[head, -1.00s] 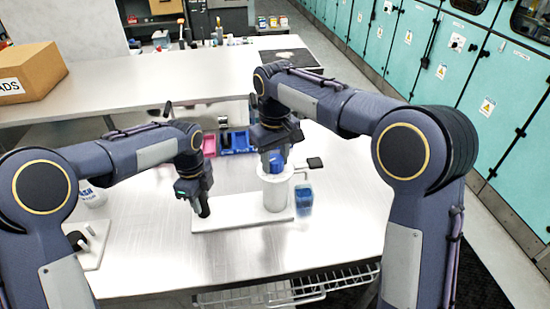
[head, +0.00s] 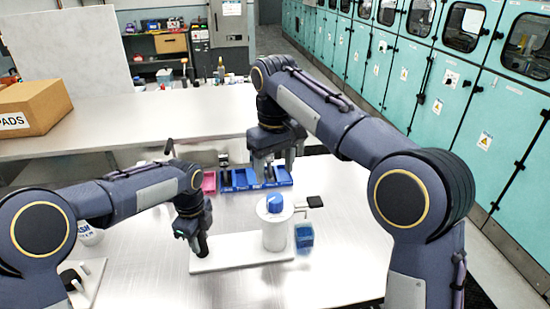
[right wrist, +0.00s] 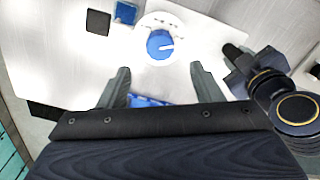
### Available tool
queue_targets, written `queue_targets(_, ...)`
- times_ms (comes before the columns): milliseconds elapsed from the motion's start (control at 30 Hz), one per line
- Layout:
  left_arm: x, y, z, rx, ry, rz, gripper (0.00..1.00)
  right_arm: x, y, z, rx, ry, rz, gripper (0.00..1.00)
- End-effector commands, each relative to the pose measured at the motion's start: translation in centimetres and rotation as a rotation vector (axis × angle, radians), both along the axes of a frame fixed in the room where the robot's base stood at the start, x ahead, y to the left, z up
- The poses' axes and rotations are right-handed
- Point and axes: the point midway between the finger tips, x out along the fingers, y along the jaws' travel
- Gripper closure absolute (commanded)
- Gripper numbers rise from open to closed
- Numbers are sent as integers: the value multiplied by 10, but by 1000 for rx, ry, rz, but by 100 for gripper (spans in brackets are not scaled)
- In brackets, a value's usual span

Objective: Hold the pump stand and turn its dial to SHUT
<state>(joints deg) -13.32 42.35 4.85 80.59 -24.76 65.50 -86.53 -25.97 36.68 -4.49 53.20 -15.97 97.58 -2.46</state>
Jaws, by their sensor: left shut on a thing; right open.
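The pump stand is a white base plate (head: 240,254) with an upright white cylinder (head: 275,236) at its right end. A blue dial (head: 274,203) sits on the cylinder's top. In the right wrist view the dial (right wrist: 159,45) has a white pointer line toward the picture's right; no lettering is readable. My left gripper (head: 203,248) is shut on the stand near the plate's left end, its grip partly hidden; it also shows in the right wrist view (right wrist: 236,54). My right gripper (head: 267,172) is open and empty, raised above and behind the dial, clear of it.
A blue block (head: 304,236) and a black pad (head: 315,201) lie right of the stand. Blue bins (head: 240,180) and a pink bin (head: 209,182) stand behind. A white board with a black part (head: 85,280) lies at left. The table's front middle is bare.

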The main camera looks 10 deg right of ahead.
Motion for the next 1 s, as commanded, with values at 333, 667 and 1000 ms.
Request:
queue_targets(333,0,0,0,0,1,0,100,0,0,27,-1,2,0,41)
queue_targets(667,0,0,0,0,1,-1,64,0,0,27,-1,2,0,41)
queue_targets(1000,0,0,0,0,0,0,43,0,0,27,0,1,0,41)
